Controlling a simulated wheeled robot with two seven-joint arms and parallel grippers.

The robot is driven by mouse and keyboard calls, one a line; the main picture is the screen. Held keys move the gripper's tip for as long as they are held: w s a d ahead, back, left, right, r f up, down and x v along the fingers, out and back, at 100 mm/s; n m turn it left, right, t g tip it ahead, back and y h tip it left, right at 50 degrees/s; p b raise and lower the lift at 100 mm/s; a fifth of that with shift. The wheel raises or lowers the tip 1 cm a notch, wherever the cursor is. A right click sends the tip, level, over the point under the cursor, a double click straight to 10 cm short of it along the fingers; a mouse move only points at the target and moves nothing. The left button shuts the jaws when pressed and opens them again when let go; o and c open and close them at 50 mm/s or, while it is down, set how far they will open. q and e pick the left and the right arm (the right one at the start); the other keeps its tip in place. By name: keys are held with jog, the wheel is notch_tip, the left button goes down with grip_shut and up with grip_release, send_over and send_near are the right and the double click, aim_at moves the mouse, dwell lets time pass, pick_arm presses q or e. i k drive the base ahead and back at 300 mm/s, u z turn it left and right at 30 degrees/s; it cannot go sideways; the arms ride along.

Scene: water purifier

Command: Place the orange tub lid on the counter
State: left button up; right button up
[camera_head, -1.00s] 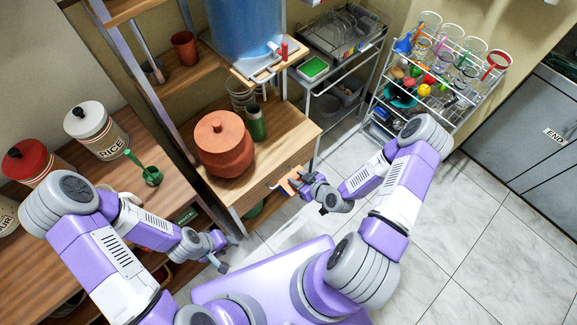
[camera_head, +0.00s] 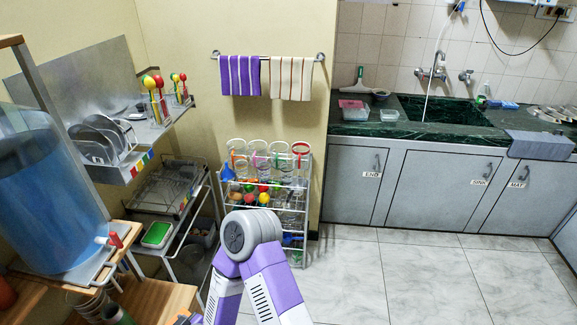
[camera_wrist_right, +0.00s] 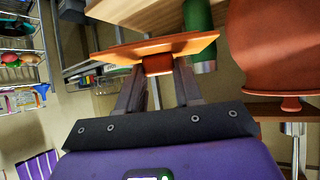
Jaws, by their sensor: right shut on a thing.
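My right gripper (camera_wrist_right: 158,74) is shut on the orange tub lid (camera_wrist_right: 180,46) in the right wrist view. Its fingers grip a small knob on the lid's near side. The lid is a thin orange plate, seen nearly edge-on. The head view shows part of my right arm but not the gripper or lid. The dark green counter (camera_head: 405,129) runs along the back wall at the right of the head view, well away from the arm. My left gripper is not in view.
A large terracotta pot (camera_wrist_right: 272,45) and a green cup (camera_wrist_right: 200,25) are near the lid in the wrist view. On the counter are a sink (camera_head: 440,112), small containers (camera_head: 354,112) and a grey mat (camera_head: 540,145). A glass rack (camera_head: 290,205) stands left of open tiled floor (camera_head: 420,270).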

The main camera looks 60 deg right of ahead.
aim_at(382, 107)
jog(key=z, duration=3.75)
jog(key=i, duration=4.3)
jog(key=u, duration=3.25)
